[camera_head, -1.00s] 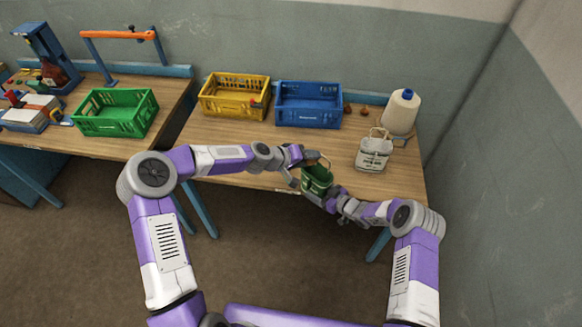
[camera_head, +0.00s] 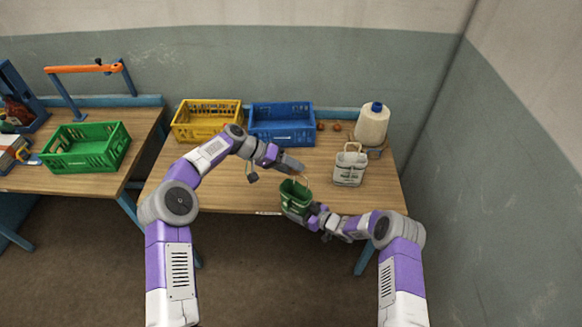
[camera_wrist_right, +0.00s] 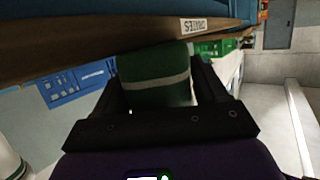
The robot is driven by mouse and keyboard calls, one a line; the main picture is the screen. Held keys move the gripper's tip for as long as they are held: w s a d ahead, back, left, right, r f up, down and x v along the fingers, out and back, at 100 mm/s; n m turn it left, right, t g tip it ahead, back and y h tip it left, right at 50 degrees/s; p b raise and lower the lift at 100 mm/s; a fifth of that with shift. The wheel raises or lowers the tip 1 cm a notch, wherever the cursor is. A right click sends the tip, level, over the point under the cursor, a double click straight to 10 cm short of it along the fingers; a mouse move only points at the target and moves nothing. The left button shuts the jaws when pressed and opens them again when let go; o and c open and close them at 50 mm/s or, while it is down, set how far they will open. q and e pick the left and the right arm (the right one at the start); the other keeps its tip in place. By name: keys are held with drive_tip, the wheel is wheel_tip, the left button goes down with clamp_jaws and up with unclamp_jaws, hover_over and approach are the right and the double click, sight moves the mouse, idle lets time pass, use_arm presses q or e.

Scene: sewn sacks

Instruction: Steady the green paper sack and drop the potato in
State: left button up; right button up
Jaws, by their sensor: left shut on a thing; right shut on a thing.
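The green paper sack (camera_head: 295,197) is upright at the table's front edge, with its open top and a thin handle loop showing. My right gripper (camera_head: 318,216) is shut on its lower right side. In the right wrist view the green sack (camera_wrist_right: 158,75), with a pale band, sits between my right gripper's fingers (camera_wrist_right: 160,88). My left gripper (camera_head: 271,170) is above and behind the sack, to its left, apart from it. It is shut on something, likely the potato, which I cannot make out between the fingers. Two brown potatoes (camera_head: 328,126) appear to lie beside the blue crate.
A white sack (camera_head: 349,168) stands right of the green one, with a large blue-capped spool or bottle (camera_head: 372,126) behind it. A yellow crate (camera_head: 206,122) and a blue crate (camera_head: 282,126) stand at the back. A green crate (camera_head: 86,150) is on the left table.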

use_arm(q)
drive_tip(key=shift+f, duration=2.9)
drive_tip(key=shift+f, duration=0.15)
drive_tip(key=shift+a+f, duration=0.1)
drive_tip(key=shift+f, duration=2.15)
use_arm(e)
drive_tip(key=shift+o, duration=0.2)
use_arm(q)
drive_tip(key=shift+s, duration=0.1)
drive_tip(key=o, duration=1)
drive_tip(key=shift+c, duration=0.2)
drive_tip(key=shift+o, duration=0.4)
drive_tip(key=shift+f, duration=0.1)
drive_tip(key=shift+a, duration=0.1)
drive_tip(key=v, duration=1.2)
drive_tip(key=shift+r, duration=0.45)
